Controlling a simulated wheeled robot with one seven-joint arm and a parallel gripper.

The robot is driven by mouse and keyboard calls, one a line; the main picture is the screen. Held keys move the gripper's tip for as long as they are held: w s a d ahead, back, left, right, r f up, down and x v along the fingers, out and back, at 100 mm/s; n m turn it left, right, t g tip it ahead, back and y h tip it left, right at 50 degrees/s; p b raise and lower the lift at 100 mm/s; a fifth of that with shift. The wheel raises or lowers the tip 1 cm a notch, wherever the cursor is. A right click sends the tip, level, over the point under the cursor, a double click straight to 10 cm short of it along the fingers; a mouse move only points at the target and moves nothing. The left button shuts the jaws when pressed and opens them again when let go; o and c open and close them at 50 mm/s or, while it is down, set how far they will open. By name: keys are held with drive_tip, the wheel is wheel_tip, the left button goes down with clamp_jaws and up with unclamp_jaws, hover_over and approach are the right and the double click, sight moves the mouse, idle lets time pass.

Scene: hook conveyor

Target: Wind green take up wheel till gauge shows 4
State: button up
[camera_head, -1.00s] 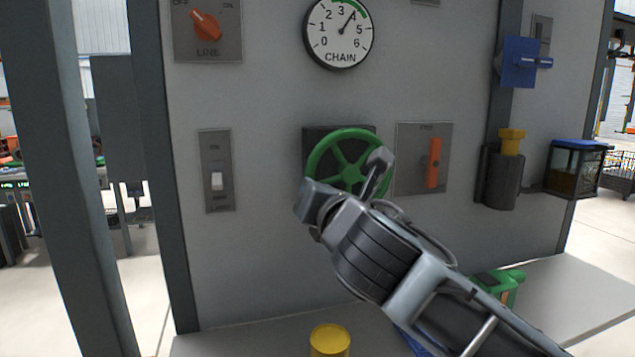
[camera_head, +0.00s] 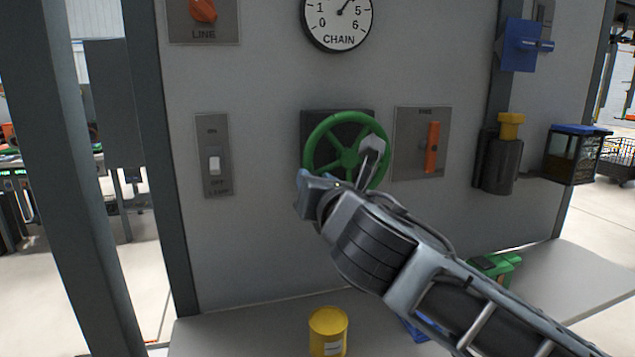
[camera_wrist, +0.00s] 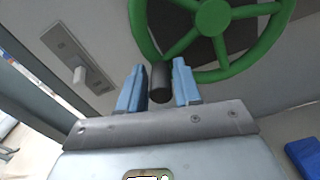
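The green take-up wheel (camera_head: 348,120) is mounted on the grey panel, and its rim and spokes show in the wrist view (camera_wrist: 246,60). Its black handle (camera_wrist: 160,84) sticks out from the lower rim. My gripper (camera_head: 342,172) is in front of the wheel's lower part. In the wrist view the blue fingers (camera_wrist: 158,90) stand apart on either side of the handle, with a gap at the left finger; I cannot tell whether the right one touches. The CHAIN gauge (camera_head: 338,30) is cut off at the top; its needle points up and right, tip out of view.
Left of the wheel is a lamp switch (camera_head: 214,160); right of it is an orange lever (camera_head: 432,148). The LINE knob (camera_head: 203,10) is above left. A yellow can (camera_head: 328,332) and a green object (camera_head: 494,267) sit on the shelf (camera_head: 250,328) below.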

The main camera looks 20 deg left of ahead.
drive_tip(key=shift+o, duration=1.1)
drive_tip(key=shift+d, duration=0.1)
drive_tip(key=v, duration=0.7)
drive_tip(key=shift+s+d+b, duration=0.15)
drive_tip(key=shift+s+b, duration=0.2)
drive_tip(key=shift+b, duration=0.1)
